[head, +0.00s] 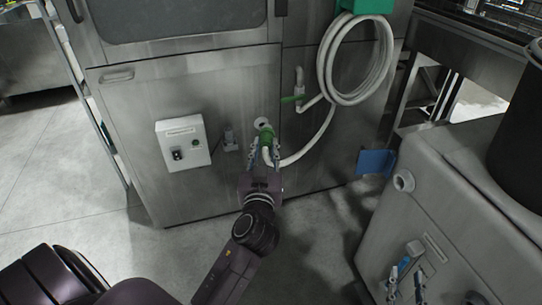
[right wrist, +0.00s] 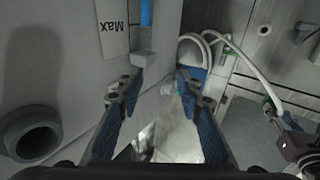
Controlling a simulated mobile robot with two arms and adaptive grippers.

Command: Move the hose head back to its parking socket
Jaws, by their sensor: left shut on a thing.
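The hose head (head: 266,138) is green, on the end of a white hose (head: 318,143). My left gripper (head: 264,155) is shut on it, in front of the steel washer panel. A round pale port (head: 262,123) shows just behind the hose head; whether they touch I cannot tell. The right wrist view also shows the hose head (right wrist: 268,108), small, at the right. A round grey socket (head: 403,181) sticks out of the grey tank; it shows empty in the right wrist view (right wrist: 32,135). My right gripper (right wrist: 158,95) is open and empty beside the tank.
The hose hangs coiled (head: 355,62) under a green holder (head: 366,5). A green-handled valve (head: 292,98) and a white control box (head: 183,143) are on the washer. A blue-topped fitting (head: 413,250) is on the tank near my right gripper. Floor at left is clear.

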